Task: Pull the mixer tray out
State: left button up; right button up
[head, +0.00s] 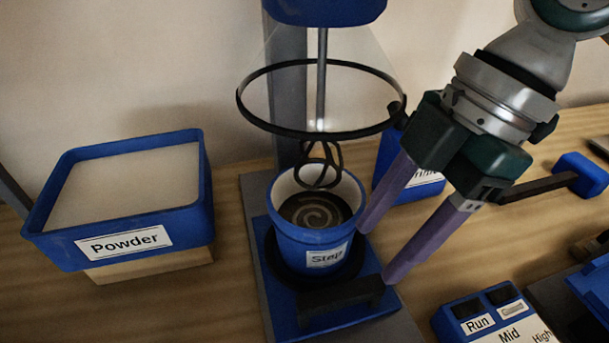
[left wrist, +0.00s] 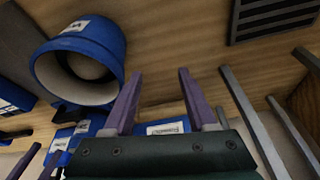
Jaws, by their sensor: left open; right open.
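The mixer tray (head: 367,317) is a blue slab on the mixer's grey base, with a dark handle (head: 340,293) along its front. A blue bucket (head: 310,235) labelled "Step" stands upright on it in a dark ring. The bucket holds dark material with a pale spiral, and the whisk (head: 321,165) hangs at its mouth. My right gripper (head: 377,253) is open, its purple fingers pointing down beside the bucket's right side, near the handle's right end. Contact cannot be told. My left gripper (left wrist: 159,75) is open and empty in the left wrist view, and outside the head view.
A blue powder box (head: 125,190) stands at the left. A black guard ring (head: 320,130) surrounds the whisk shaft. A control box (head: 490,318) with Run and Mid labels sits at the front right. In the left wrist view, a blue bucket (left wrist: 104,42) lies near my left gripper.

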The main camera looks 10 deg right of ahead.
aim_at(342, 291)
jog(key=b+x, duration=0.2)
jog(key=x, duration=0.6)
jog(key=shift+s+f+b, duration=0.1)
jog(key=shift+f+b, duration=0.05)
jog(key=shift+b, duration=0.15)
jog(key=shift+a, duration=0.1)
jog(key=shift+c, duration=0.3)
grip_shut()
dwell(0.5)
